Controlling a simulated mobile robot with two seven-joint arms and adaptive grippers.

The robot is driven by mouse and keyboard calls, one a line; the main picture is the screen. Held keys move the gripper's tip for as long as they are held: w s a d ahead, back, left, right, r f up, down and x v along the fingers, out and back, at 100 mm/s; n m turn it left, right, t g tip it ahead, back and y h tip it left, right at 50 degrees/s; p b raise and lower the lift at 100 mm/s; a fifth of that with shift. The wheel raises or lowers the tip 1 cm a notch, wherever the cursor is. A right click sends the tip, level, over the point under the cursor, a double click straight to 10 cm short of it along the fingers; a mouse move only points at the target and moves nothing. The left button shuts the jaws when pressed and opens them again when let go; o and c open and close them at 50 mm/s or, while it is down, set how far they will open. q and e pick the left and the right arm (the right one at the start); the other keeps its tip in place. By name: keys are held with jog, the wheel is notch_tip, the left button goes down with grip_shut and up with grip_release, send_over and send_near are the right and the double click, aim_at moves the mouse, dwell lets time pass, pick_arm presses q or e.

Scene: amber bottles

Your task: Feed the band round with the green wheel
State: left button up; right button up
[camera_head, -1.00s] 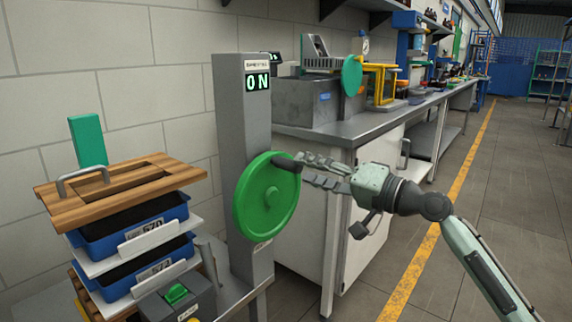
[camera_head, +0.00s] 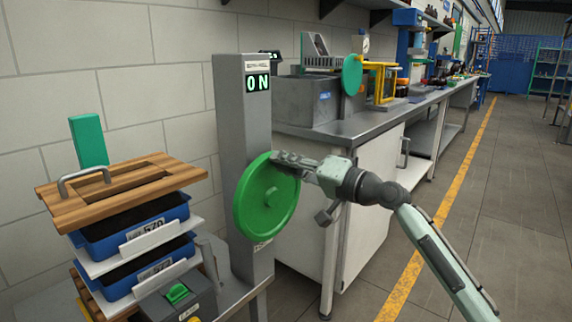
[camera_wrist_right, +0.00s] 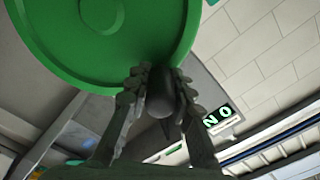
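The green wheel (camera_head: 266,212) stands upright on the side of a grey column (camera_head: 243,120), which carries a small display (camera_head: 258,83) with green characters. My right gripper (camera_head: 278,160) is at the wheel's upper rim, in front of the wheel's dark handle knob. In the right wrist view its two fingers lie on either side of this knob (camera_wrist_right: 160,98), close against it. The wheel's face (camera_wrist_right: 105,50) fills the top left there. The head view hides the knob behind the fingers. No band can be made out. My left gripper is not in view.
A wooden board with a metal handle (camera_head: 75,180) lies over blue trays (camera_head: 140,222) at the left. A box with a green button (camera_head: 177,293) sits low beside the column. A grey-topped bench (camera_head: 345,130) runs behind the wheel. The floor at the right is clear.

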grip_shut()
